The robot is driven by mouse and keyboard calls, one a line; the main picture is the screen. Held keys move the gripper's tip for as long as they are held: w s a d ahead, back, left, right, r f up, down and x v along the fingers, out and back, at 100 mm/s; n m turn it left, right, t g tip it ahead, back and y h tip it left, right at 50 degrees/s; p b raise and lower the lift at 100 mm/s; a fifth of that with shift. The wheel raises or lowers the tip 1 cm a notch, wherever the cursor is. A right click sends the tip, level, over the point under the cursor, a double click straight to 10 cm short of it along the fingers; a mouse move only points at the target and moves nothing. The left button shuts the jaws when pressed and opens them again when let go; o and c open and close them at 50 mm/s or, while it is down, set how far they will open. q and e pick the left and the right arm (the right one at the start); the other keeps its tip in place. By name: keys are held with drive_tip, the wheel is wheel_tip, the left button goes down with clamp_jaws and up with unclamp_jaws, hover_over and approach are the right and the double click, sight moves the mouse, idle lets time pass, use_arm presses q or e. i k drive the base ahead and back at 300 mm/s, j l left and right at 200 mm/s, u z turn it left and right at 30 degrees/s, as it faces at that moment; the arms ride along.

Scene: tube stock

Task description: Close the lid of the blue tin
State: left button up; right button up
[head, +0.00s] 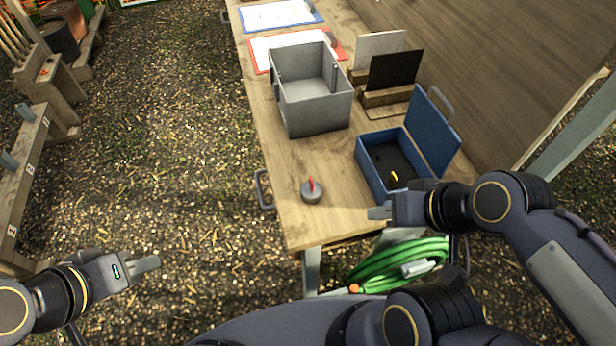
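The blue tin (372,176) stands near the front right of the wooden table. Its lid (432,130) is open, tilted up along the tin's right side, with a grey handle on its outer edge. A small yellow item (394,177) shows inside the dark interior. My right gripper (378,213) is just in front of the tin's near side, pointing left; its wrist hides part of the tin's near edge. I cannot tell whether its fingers are apart. My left gripper (148,264) is far from the tin, over the gravel at lower left, and its fingers look close together.
A grey open box (315,115) stands left of the tin. A small grey weight with a red top (312,191) sits near the front edge. Boards in wooden stands (392,75) and clipboards (280,15) are behind. A green hose (390,265) hangs below the table.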

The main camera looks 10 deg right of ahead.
sight(434, 136)
drive_tip(key=z, duration=1.4)
drive_tip(key=k+j+u, duration=0.2)
drive_tip(key=j, duration=0.3)
drive_tip(key=i+l, duration=0.05)
drive_tip(key=i, duration=0.05)
